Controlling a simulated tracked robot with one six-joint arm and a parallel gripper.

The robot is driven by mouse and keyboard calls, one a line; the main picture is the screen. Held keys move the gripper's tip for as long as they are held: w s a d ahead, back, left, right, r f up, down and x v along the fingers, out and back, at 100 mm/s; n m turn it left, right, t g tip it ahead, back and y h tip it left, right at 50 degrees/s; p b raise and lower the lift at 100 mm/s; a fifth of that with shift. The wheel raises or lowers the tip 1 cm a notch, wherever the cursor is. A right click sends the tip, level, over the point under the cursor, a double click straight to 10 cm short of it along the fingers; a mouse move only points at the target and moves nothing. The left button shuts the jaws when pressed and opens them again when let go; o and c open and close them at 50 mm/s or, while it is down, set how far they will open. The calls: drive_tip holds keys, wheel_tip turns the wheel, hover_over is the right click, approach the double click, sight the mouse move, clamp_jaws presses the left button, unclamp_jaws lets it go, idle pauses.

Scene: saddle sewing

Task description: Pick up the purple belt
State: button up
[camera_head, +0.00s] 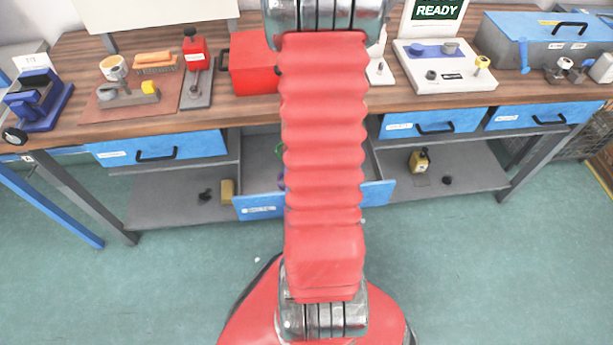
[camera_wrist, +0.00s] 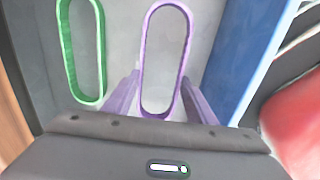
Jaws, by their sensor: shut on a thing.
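The purple belt (camera_wrist: 145,58) is a long closed loop in the middle of the wrist view. Its near end lies between the two fingers of my gripper (camera_wrist: 160,95), which is shut on it. The belt is over the grey floor of an open drawer. I cannot tell whether it touches the drawer floor. In the head view my red arm hides my gripper and most of the belt.
A green belt (camera_wrist: 66,48) lies just left of the purple one. The open drawer (camera_head: 258,207) has a blue front, close on the right in the wrist view (camera_wrist: 240,55). The workbench top (camera_head: 340,103) carries several tools and boxes above it.

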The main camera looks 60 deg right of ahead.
wheel_tip(320, 180, up, 7)
drive_tip(key=shift+r, duration=0.2)
idle(1.6)
